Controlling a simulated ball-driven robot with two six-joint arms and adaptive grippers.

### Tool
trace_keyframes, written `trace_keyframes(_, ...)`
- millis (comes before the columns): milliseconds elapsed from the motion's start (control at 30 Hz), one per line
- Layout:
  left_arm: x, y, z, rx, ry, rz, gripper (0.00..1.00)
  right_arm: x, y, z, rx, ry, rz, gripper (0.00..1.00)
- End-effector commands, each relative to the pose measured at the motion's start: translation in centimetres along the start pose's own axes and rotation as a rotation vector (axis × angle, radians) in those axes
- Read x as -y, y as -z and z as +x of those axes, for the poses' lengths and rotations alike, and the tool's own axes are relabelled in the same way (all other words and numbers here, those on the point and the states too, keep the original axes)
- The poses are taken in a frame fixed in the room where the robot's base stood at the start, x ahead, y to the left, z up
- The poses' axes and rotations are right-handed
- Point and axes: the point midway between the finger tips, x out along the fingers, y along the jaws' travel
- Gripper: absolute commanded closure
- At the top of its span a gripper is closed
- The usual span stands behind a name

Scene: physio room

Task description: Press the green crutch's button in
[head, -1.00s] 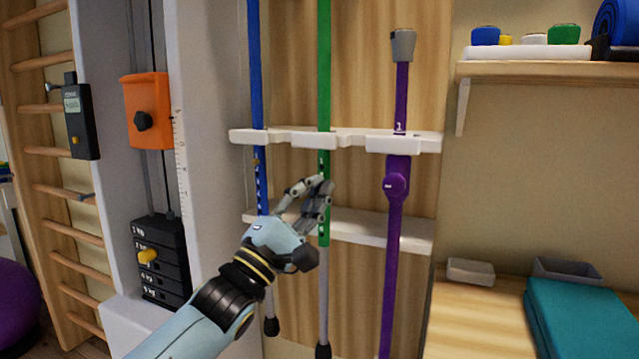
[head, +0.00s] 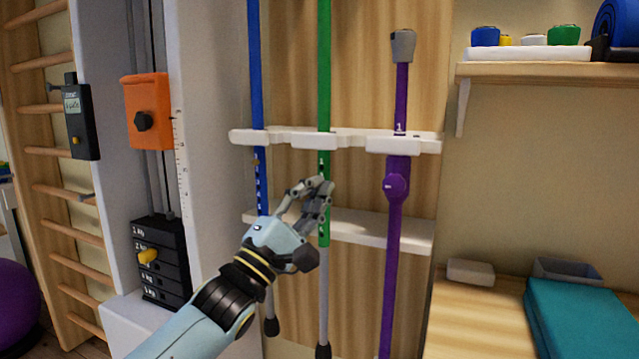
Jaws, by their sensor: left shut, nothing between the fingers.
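The green crutch (head: 324,90) stands upright in the middle of a white wall rack, with a grey lower tube and a dark foot below. My left gripper (head: 322,184) is shut and empty, with its fingertips at the green tube just below the upper rack bar. The fingers cover part of the tube, and small dark marks show on it just above them. I cannot make out the button, nor whether the fingertips touch the tube. My right gripper is not in view.
A blue crutch (head: 256,80) stands close on the left and a purple crutch (head: 395,240) on the right. The white rack's upper bar (head: 345,136) is just above my fingers.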

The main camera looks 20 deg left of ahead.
Motion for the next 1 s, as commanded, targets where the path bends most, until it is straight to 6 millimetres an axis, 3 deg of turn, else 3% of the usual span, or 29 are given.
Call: trace_keyframes(1000, 0.47, 0.50, 0.99, 0.000, 0.000, 0.000, 1.00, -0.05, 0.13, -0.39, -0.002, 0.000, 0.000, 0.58)
